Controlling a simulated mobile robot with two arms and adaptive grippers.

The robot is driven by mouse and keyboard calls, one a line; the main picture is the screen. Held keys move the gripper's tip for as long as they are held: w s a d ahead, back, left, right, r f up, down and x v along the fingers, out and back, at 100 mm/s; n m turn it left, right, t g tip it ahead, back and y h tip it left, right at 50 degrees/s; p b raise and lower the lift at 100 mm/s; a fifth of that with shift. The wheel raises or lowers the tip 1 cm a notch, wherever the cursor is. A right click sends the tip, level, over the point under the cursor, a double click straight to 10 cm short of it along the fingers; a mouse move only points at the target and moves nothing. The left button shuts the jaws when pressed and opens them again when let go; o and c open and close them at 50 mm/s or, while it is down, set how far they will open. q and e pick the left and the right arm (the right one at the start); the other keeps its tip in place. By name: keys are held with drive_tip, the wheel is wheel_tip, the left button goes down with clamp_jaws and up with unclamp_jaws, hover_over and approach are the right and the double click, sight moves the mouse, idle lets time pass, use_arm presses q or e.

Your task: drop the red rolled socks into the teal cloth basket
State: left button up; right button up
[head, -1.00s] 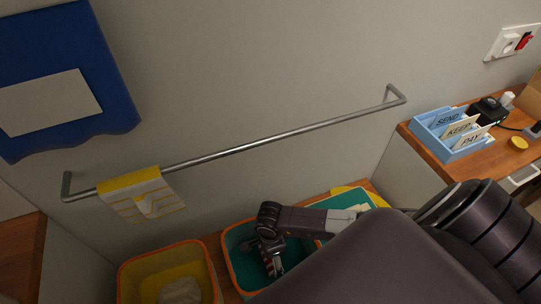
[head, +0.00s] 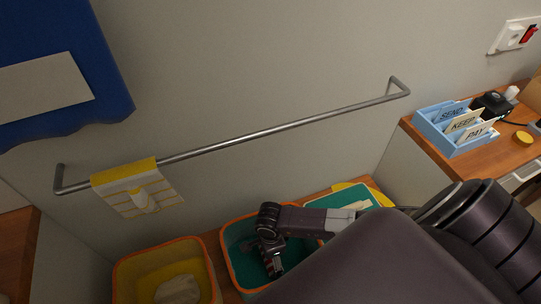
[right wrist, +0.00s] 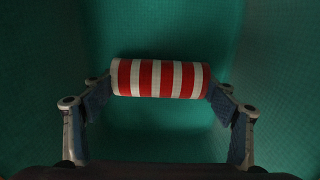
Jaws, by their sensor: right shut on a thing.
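The red rolled socks (right wrist: 160,78) are a red-and-white striped roll. My right gripper (right wrist: 158,82) is shut on the roll, one finger at each end. In the head view, my right gripper (head: 272,258) points down inside the opening of the teal cloth basket (head: 236,238), which has an orange rim. In the right wrist view, the teal basket lining (right wrist: 160,25) surrounds the socks. The roll seems held above the basket floor, but the gap is hard to judge. My arm hides the basket's right part in the head view. My left gripper is not in view.
A yellow basket with an orange rim (head: 135,255) holding a pale item (head: 178,289) stands left of the teal one. Another teal container (head: 343,198) is at the right. A metal rail (head: 270,130) with a yellow-white cloth (head: 138,188) runs along the wall above.

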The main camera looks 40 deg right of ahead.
drive_tip(key=shift+f+b, duration=0.35)
drive_tip(key=shift+f, duration=0.15)
drive_tip(key=o, duration=1.2)
drive_tip(key=shift+r, duration=0.1)
wheel_tip(320, 180, up, 12)
